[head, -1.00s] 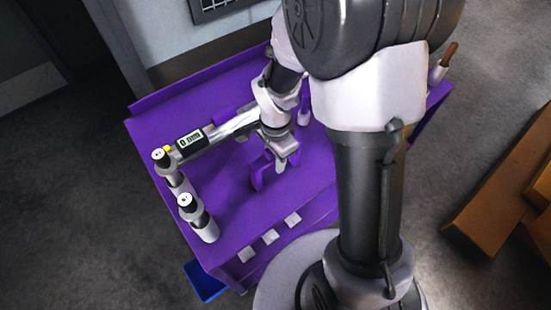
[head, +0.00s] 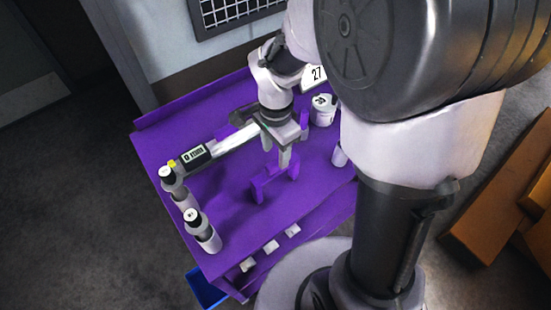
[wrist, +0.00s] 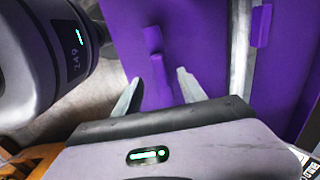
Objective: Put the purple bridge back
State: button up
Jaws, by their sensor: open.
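The purple bridge (head: 275,182) stands on the purple bench top (head: 225,185), a low piece with two raised ends. My gripper (head: 286,158) is open and empty, just above and behind the bridge's right end in the head view. In the wrist view a slim purple piece, apparently the bridge (wrist: 154,55), lies beyond and between the two spread fingertips (wrist: 157,85). I see no contact, but the exact gap is unclear. A measuring bar with a display (head: 194,155) runs from a post at the left towards my gripper; its far end is partly hidden.
Two capped posts, one at the bar's left end (head: 181,190) and one in front (head: 205,235), stand at the left. A white tub (head: 322,110) is behind right. White squares (head: 271,247) line the front edge. A blue bin (head: 205,287) is below. Bare bench lies left of the bridge.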

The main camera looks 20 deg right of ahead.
jog(key=s+a+r+n+t+y, duration=0.1)
jog(key=s+a+r+n+t, duration=0.1)
jog(key=s+r+n, duration=0.3)
jog(key=s+a+r+n+t+y, duration=0.1)
jog(key=s+r+n, duration=0.4)
jog(key=r, duration=0.5)
jog(key=s+a+t, duration=0.1)
jog(key=s+t, duration=0.1)
jog(key=shift+s+r+t, duration=0.4)
